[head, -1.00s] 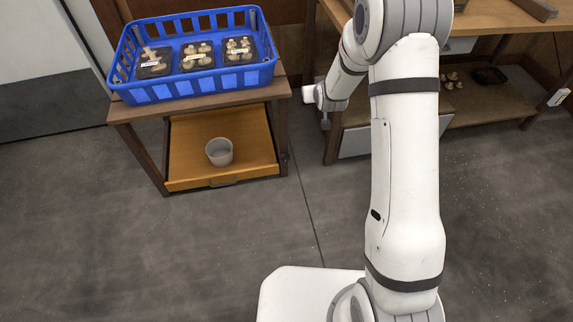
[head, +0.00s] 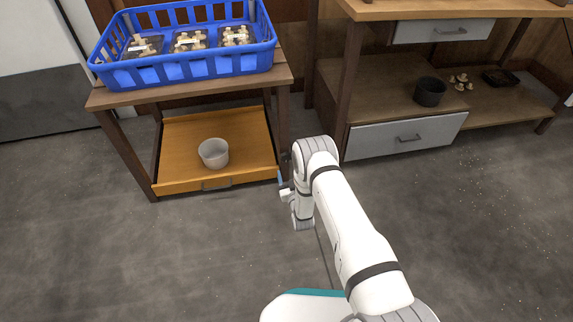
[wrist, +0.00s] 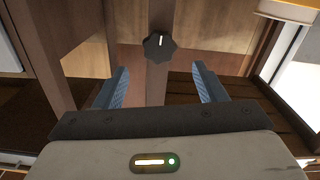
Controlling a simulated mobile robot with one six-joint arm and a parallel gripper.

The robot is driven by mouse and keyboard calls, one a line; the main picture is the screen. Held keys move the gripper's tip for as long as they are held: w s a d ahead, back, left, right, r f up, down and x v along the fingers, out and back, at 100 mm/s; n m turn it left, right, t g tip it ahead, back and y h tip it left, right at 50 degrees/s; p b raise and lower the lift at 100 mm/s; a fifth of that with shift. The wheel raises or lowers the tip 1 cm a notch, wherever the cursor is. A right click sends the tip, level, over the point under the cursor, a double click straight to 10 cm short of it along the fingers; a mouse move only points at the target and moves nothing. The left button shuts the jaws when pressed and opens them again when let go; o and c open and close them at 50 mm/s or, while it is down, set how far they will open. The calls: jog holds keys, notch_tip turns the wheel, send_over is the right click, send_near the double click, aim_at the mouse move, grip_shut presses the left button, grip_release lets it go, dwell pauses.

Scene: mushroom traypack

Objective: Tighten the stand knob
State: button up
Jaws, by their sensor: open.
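The stand knob (wrist: 159,46) is a dark, lobed knob with a white line mark, on a brown wooden post (wrist: 158,88) in the wrist view. The white mark looks close to vertical. My gripper (wrist: 161,68) is open, its two blue fingers to the left and right of the post, with the knob ahead between and beyond the fingertips. Nothing is between the fingers but the post behind. In the head view, my gripper (head: 284,183) is beside the right front leg of the wooden stand (head: 105,98). The knob is too small to make out clearly there.
A blue crate (head: 180,71) with mushroom packs sits on the stand. A grey-white cup (head: 214,153) stands in the lower orange drawer (head: 180,183). A shelf unit (head: 370,90) with a dark pot (head: 430,91) and mushrooms is at right. The front floor is clear.

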aim_at(286, 158)
jog(key=b+x, duration=0.2)
jog(key=x, duration=0.4)
jog(key=shift+w+f+b, duration=0.1)
jog(key=shift+b, duration=0.3)
jog(key=shift+w+a, duration=0.2)
jog(key=shift+w, duration=0.3)
jog(key=c, duration=1)
jog(key=shift+o, duration=0.2)
jog(key=shift+d+m, duration=0.1)
jog(key=shift+m, duration=2.5)
jog(key=o, duration=1)
jog(key=shift+c, duration=0.2)
